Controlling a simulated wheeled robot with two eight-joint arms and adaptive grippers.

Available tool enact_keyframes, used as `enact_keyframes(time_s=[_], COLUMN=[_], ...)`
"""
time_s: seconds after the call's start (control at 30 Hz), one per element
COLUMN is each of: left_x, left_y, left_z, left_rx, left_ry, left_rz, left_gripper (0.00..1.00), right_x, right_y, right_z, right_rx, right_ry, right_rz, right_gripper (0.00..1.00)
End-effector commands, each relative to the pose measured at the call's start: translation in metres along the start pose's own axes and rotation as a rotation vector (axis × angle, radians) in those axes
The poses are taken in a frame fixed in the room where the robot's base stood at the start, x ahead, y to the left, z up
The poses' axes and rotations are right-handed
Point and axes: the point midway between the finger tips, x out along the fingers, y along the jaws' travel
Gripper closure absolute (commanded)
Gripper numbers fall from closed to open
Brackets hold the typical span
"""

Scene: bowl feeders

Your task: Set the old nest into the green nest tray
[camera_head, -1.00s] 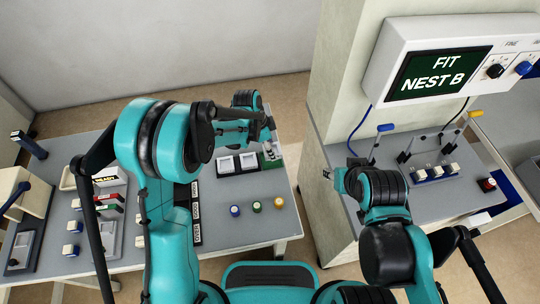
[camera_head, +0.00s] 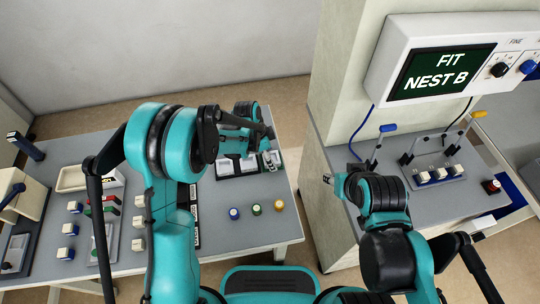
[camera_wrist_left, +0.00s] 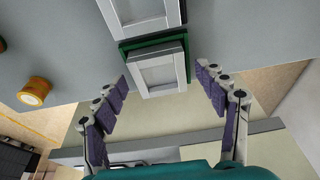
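A light grey square nest (camera_wrist_left: 161,72) sits at the green nest tray (camera_wrist_left: 124,47). Green shows along its far edge and sides; I cannot tell if it is fully seated. In the head view, this pale nest (camera_head: 270,160) is at the right end of a row, partly hidden by my left arm. My left gripper (camera_wrist_left: 163,95) is open, its fingers apart on either side of the nest and not touching it. It also shows in the head view (camera_head: 268,133) above the row. My right gripper (camera_head: 328,178) is by the right cabinet, too small to read.
Another grey nest (camera_wrist_left: 145,12) adjoins the green tray. A screen (camera_head: 446,70) reads "FIT NEST B". The right bench holds levers and switches.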

Motion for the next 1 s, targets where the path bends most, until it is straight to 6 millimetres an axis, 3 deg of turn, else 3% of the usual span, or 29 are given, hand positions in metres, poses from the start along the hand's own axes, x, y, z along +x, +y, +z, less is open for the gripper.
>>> enact_keyframes(time_s=[0.27, 0.7, 1.0], left_x=[-0.010, -0.101, -0.123], left_y=[0.000, 0.000, 0.000], left_z=[-0.001, -0.001, -0.001], left_rx=[-0.001, -0.002, 0.000], left_ry=[0.000, 0.000, 0.000], left_rz=[0.000, -0.001, 0.000], left_gripper=[0.28, 0.28, 0.28], right_x=[-0.005, -0.032, -0.036], right_y=[0.000, 0.000, 0.000], right_z=[-0.004, -0.023, -0.026], right_rx=[0.000, 0.000, 0.000], right_ry=[0.000, 0.000, 0.000], right_rz=[0.000, 0.000, 0.000], right_gripper=[0.60, 0.60, 0.60])
